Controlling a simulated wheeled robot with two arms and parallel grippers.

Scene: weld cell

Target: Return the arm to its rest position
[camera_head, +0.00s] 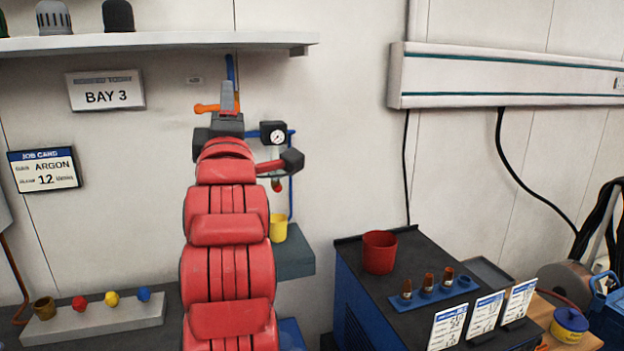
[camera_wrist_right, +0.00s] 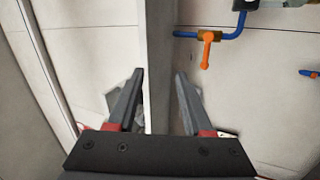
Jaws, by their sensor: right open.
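My right arm reaches up and away from me in the head view, its red links filling the centre-left. Its dark gripper (camera_head: 229,97) is at the far end, in front of the wall and below the shelf. The gripper overlaps the blue pipe and the orange valve handle (camera_head: 206,108) in this view. In the right wrist view, the two fingers (camera_wrist_right: 160,80) stand apart with nothing between them. The orange handle (camera_wrist_right: 206,50) shows there beyond the fingers to the right, apart from them. My left gripper is not in view.
A wall shelf (camera_head: 160,42) runs above the gripper. A gauge (camera_head: 273,134) and a yellow cup (camera_head: 278,228) are right of the arm. A dark-topped cabinet (camera_head: 350,290) bears a red cup (camera_head: 380,252). A light rack (camera_head: 95,322) with coloured balls is at lower left.

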